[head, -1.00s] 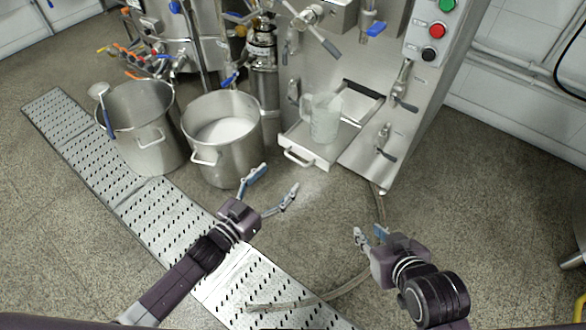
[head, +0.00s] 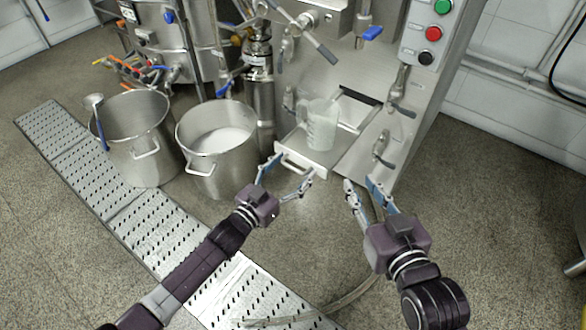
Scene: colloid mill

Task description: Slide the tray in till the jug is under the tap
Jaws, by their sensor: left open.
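The pale tray (head: 300,152) sticks out from the front of the steel machine, with a white handle (head: 291,163) on its front edge. A translucent jug (head: 321,127) stands upright on it. A tap with a blue lever (head: 371,33) is above, behind and to the right of the jug. My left gripper (head: 288,172) is open, its fingertips close to the handle on either side; I cannot tell whether they touch it. My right gripper (head: 361,186) is open and empty, to the right of the tray, in front of the machine's lower panel.
Two steel pots stand at left, one with a ladle (head: 98,108), the other (head: 220,150) holding white stuff, close to my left gripper. A perforated floor grating (head: 150,225) runs diagonally. A hose (head: 350,297) lies below my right arm.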

